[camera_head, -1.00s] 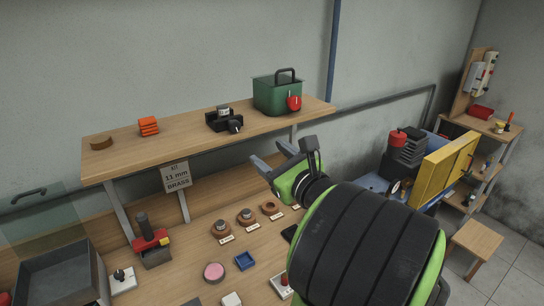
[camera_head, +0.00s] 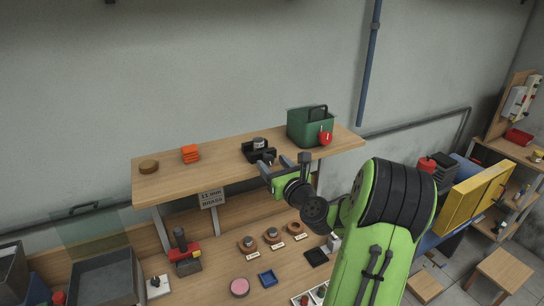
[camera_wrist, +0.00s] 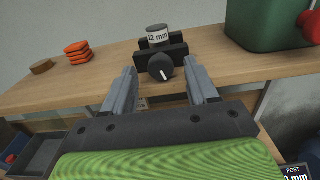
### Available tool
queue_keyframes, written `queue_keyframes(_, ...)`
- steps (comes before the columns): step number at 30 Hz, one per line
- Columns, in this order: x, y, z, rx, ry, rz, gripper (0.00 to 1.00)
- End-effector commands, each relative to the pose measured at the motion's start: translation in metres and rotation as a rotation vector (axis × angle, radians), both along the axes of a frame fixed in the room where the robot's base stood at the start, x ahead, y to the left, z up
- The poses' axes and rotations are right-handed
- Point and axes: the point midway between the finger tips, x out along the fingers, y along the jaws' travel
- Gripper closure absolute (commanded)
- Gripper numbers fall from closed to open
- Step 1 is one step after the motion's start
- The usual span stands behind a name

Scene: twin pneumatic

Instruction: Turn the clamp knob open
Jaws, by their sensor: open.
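The clamp (camera_head: 252,152) is a small black block device on the wooden shelf, holding a grey cylinder (camera_wrist: 157,34) labelled "12 mm". In the head view the knob is partly hidden by my gripper (camera_head: 272,168). In the wrist view my gripper (camera_wrist: 163,84) is open and empty. Its two grey fingers point at the shelf's front edge, one on each side of the knob in the picture. The knob appears beyond the fingertips, apart from them.
A green box (camera_head: 308,128) with a red padlock stands right of the clamp on the shelf (camera_head: 215,170). Orange stacked pieces (camera_head: 191,153) and a brown disc (camera_head: 149,167) lie to the left. Below, the bench (camera_head: 222,262) carries labelled rings and trays.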

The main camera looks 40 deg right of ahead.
Motion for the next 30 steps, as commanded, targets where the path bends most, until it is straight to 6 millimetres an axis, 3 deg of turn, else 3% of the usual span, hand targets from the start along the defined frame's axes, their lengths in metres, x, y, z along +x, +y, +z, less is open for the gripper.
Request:
queue_keyframes(4, 0.0139, -0.0040, 0.0015, 0.000, -0.001, 0.000, 0.42)
queue_keyframes(12, 0.0154, -0.0049, -0.0003, -0.001, 0.000, -0.002, 0.43)
queue_keyframes(22, 0.0151, -0.0048, -0.0004, -0.001, 0.001, -0.001, 0.94)
queue_keyframes(26, 0.0153, -0.0044, -0.0012, -0.040, 0.012, -0.001, 0.97)
queue_keyframes(30, 0.0155, -0.0038, -0.0021, -0.199, 0.057, 0.000, 0.97)
